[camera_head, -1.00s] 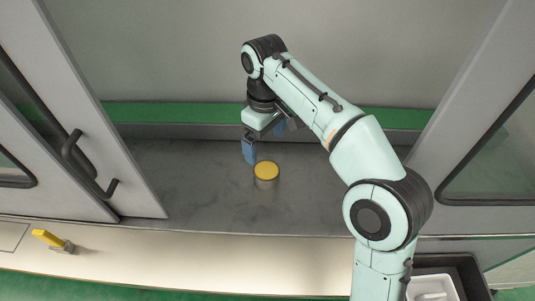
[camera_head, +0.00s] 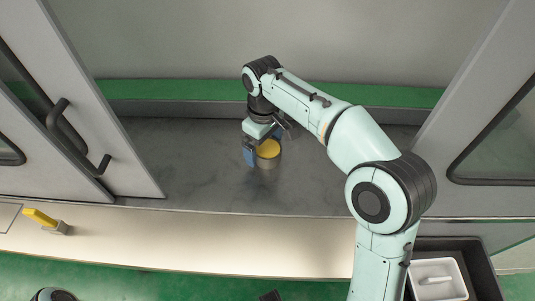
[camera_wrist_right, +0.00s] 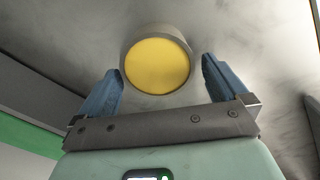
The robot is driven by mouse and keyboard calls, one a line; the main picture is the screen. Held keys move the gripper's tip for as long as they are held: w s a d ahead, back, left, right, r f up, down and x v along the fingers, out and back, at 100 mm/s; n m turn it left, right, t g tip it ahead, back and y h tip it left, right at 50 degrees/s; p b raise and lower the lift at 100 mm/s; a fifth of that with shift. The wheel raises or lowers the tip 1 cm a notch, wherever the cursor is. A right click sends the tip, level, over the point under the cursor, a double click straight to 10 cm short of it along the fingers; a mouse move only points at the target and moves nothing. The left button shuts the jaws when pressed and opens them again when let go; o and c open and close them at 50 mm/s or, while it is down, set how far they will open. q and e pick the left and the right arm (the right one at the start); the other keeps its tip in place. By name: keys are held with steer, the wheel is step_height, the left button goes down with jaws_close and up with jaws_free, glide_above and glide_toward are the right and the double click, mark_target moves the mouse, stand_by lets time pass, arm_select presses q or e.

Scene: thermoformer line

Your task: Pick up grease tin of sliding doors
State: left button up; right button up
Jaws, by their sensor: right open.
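The grease tin (camera_head: 268,150), a short grey cylinder with a yellow lid, stands upright on the dark grey surface inside the open sliding doors. My right gripper (camera_head: 263,146) is open, with its blue fingers low around the tin. In the right wrist view the yellow lid (camera_wrist_right: 157,66) lies ahead of the palm, and the fingertips (camera_wrist_right: 161,68) are on either side of it. A gap shows beside each finger; I cannot tell of any contact. My left gripper does not show.
A grey door (camera_head: 85,120) with dark handles stands at the left and another framed door (camera_head: 495,130) at the right. A yellow-handled switch (camera_head: 41,218) sits on the pale front ledge. A dark bin with a white tray (camera_head: 437,270) is at the lower right. The surface left of the tin is clear.

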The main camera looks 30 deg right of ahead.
steer(key=shift+f, duration=0.85)
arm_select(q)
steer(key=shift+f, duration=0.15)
arm_select(e)
steer(key=c, duration=1.1)
steer(key=shift+o, duration=0.2)
